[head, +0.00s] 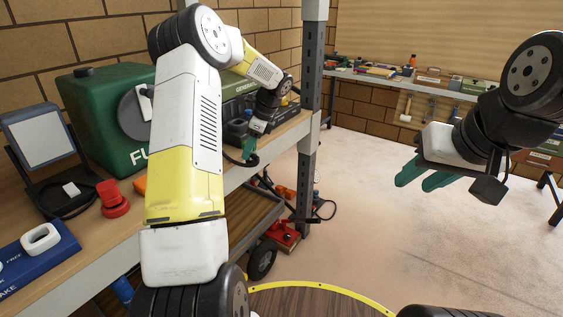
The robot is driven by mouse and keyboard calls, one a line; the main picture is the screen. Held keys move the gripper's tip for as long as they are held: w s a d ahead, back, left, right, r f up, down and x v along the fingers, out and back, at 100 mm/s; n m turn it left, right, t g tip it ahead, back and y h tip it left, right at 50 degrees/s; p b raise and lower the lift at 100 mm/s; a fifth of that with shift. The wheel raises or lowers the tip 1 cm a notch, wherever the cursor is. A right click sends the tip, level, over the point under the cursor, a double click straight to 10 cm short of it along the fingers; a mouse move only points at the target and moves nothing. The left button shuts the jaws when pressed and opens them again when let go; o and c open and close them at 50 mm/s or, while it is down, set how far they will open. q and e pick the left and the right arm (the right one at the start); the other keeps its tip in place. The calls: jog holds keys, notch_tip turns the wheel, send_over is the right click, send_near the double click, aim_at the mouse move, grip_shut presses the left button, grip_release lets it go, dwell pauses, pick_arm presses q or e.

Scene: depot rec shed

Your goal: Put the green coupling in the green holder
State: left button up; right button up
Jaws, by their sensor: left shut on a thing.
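My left gripper (250,146) is small in the head view, at the front edge of the wooden bench near the metal post. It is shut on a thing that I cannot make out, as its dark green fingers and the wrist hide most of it. My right gripper (424,178) hangs over the pale floor at the right. Its two green fingers are apart with nothing between them. I cannot pick out the green coupling or the green holder. A red coupling-like piece (114,200) stands on the bench at the left.
A large green container (90,110) and a dark stand with a pale panel (38,138) are on the bench (105,243). A blue box (35,255) lies at the front left. A grey metal post (312,90) stands right of the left gripper.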

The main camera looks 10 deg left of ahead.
pick_arm(q)
jog(key=w+a+r+m+t+h, duration=0.1)
jog(key=a+r+m+t, duration=0.1)
jog(key=a+r+m, duration=0.4)
jog(key=w+a+r+m+t, duration=0.15)
jog(key=a+r+m, duration=0.25)
jog(key=a, duration=0.5)
jog(key=shift+d+f, duration=0.15)
jog(key=shift+f, duration=2.7)
jog(key=shift+f, duration=1.4)
jog(key=o, duration=1.4)
jog(key=shift+o, duration=0.2)
